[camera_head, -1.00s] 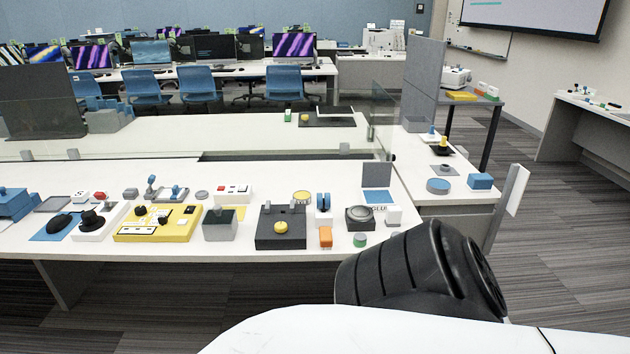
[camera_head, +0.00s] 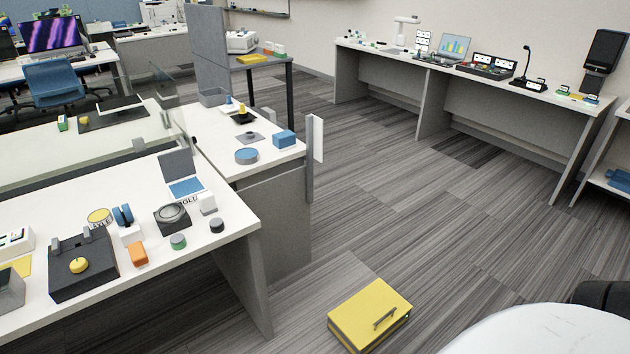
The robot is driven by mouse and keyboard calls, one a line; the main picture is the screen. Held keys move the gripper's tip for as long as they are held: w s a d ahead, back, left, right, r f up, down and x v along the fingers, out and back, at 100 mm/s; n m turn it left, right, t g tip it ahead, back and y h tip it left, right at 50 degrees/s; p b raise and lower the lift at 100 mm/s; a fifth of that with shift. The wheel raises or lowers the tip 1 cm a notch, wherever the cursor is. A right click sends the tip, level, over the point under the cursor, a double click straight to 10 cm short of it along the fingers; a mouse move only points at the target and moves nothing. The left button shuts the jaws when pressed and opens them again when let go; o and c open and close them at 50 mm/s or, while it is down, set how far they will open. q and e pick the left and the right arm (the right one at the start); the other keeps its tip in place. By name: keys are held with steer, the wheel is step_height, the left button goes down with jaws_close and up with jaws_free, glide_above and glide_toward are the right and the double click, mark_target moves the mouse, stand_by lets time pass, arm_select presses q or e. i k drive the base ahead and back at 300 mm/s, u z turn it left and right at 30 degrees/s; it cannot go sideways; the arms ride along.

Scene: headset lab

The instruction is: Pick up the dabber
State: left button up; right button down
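I cannot tell for sure which thing is the dabber. Near the right end of the near white table (camera_head: 110,295) stand a small green-topped cylinder (camera_head: 178,242), a small dark cylinder (camera_head: 217,226) and an orange block (camera_head: 137,254). On the side table behind, a small yellow-topped piece (camera_head: 242,109) sits on a black base. Neither of my grippers is in view. Only a white part and a dark part of my own body show at the lower right.
A yellow box (camera_head: 368,314) with a handle lies on the floor, right of the near table. A blue block (camera_head: 284,138) and a blue round piece (camera_head: 246,156) sit on the side table. A long workbench (camera_head: 500,92) stands along the back right.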

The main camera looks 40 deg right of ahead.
mark_target(206, 200)
steer(key=z, duration=1.2)
steer(key=i, duration=0.4)
